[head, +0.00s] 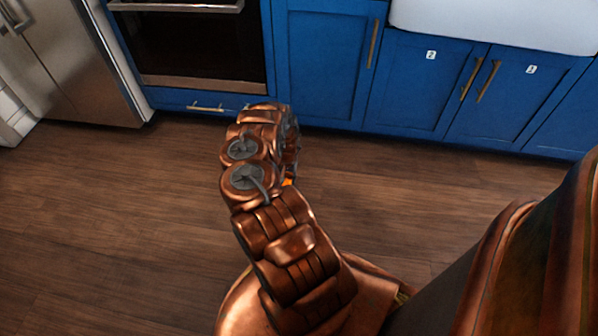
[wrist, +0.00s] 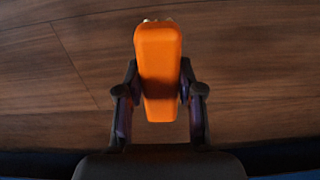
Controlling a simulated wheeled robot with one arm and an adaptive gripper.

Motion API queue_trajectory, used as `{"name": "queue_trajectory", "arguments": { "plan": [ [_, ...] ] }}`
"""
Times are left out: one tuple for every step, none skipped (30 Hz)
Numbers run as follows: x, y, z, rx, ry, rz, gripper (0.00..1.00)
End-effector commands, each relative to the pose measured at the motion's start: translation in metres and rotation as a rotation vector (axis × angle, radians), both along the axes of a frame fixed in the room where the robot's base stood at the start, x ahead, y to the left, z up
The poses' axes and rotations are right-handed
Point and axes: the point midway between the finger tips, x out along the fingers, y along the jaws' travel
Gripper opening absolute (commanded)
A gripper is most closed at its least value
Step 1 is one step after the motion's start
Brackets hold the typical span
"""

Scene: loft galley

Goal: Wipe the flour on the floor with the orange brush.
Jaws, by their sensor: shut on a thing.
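The orange brush (wrist: 158,60) is in the wrist view, held between the two dark fingers of my gripper (wrist: 159,92), which is shut on it. Small pale bits show at the brush's far end; I cannot tell whether they are bristles or flour. In the head view my copper arm hides the gripper, and only a sliver of orange (head: 288,182) shows beside the arm. The brown plank floor (head: 110,215) lies below; I cannot tell whether the brush touches it. No flour patch is clearly visible in either view.
Blue cabinets (head: 322,60) with brass handles line the back, under a white sink (head: 500,22). An oven (head: 195,45) sits left of them, above a blue drawer (head: 190,101). A steel fridge (head: 80,65) stands at far left. Visible floor on both sides of my arm is clear.

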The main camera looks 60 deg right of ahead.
Motion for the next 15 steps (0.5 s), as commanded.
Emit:
{"name": "queue_trajectory", "arguments": {
  "plan": [
    [0.0,0.0,0.009,-0.001,-0.001,0.0,0.09],
    [0.001,0.0,0.011,-0.001,-0.001,0.0,0.09],
    [0.001,0.0,0.015,-0.001,-0.001,0.0,0.09],
    [0.001,0.0,0.018,-0.001,-0.001,0.0,0.09],
    [0.001,0.0,0.021,-0.001,-0.001,0.0,0.09],
    [0.001,0.0,0.024,-0.001,-0.001,0.0,0.09],
    [0.001,-0.001,0.027,-0.001,-0.001,0.0,0.09],
    [0.001,-0.001,0.029,-0.001,-0.001,0.0,0.09],
    [0.0,-0.001,0.032,-0.001,-0.001,0.0,0.09],
    [0.0,-0.001,0.033,-0.001,-0.001,0.0,0.09],
    [0.0,-0.001,0.034,-0.001,-0.001,0.0,0.09],
    [0.0,-0.001,0.035,-0.001,-0.001,0.0,0.09],
    [0.0,-0.001,0.036,-0.001,-0.001,0.0,0.09],
    [0.0,-0.001,0.036,-0.001,-0.001,0.0,0.09],
    [0.0,-0.001,0.035,-0.001,-0.001,-0.001,0.09]
  ]
}}
